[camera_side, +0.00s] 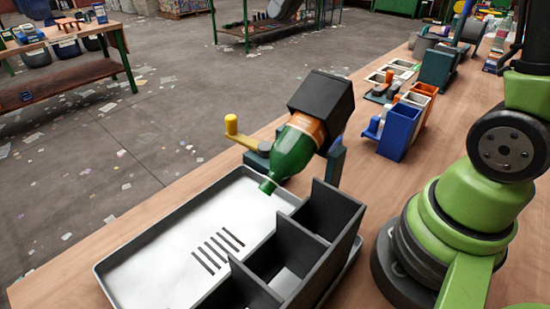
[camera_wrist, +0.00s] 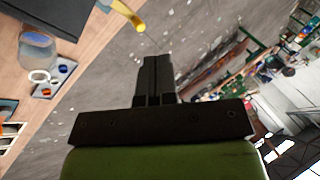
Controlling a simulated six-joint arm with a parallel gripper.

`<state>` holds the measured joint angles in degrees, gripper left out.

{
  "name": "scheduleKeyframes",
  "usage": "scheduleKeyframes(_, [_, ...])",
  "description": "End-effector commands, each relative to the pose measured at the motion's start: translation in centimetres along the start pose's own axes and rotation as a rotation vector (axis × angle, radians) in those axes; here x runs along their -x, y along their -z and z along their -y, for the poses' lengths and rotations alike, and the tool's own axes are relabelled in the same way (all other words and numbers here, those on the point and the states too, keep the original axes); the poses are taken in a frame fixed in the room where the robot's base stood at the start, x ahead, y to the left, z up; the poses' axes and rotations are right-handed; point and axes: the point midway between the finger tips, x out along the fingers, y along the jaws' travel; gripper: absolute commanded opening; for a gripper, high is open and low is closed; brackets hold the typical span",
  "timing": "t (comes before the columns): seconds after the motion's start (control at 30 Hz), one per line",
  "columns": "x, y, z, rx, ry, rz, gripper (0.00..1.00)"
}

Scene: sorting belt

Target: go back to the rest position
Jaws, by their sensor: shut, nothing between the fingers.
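My gripper (camera_wrist: 156,62) shows in the wrist view, with its two dark fingers together and nothing between them. It points out over the grey floor, with the wooden bench to its left. A yellow handle end (camera_wrist: 132,14) lies ahead of the fingers, apart from them. My gripper is not in the side view, where only my base and lower arm show at the right. A green bottle (camera_side: 291,149) with an orange label sits neck down and tilted in a black holder (camera_side: 323,97), above the metal tray.
The metal tray (camera_side: 160,251) and a black divided box (camera_side: 336,207) stand on the wooden bench (camera_side: 372,197). A yellow knob (camera_side: 231,124) sticks out beside the bottle holder. Blue, white and orange bins (camera_side: 400,132) stand behind. A jar (camera_wrist: 37,52) is left in the wrist view.

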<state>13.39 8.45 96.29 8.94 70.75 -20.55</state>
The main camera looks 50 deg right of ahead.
Motion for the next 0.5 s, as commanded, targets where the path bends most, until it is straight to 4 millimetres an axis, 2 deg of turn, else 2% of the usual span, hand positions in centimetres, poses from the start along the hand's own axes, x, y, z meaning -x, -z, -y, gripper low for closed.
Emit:
scheduleKeyframes(0.03, [1.1,-1.8,0.4,0.018,-0.012,-0.025,0.0])
scheduleKeyframes(0.2, [3.3,-7.5,0.3,0.058,-0.049,-0.104,0.0])
scheduleKeyframes(0.4, [4.3,-13.4,-1.4,0.101,-0.067,-0.201,0.0])
scheduleKeyframes(0.5, [4.2,-15.4,-2.4,0.115,-0.068,-0.236,0.0])
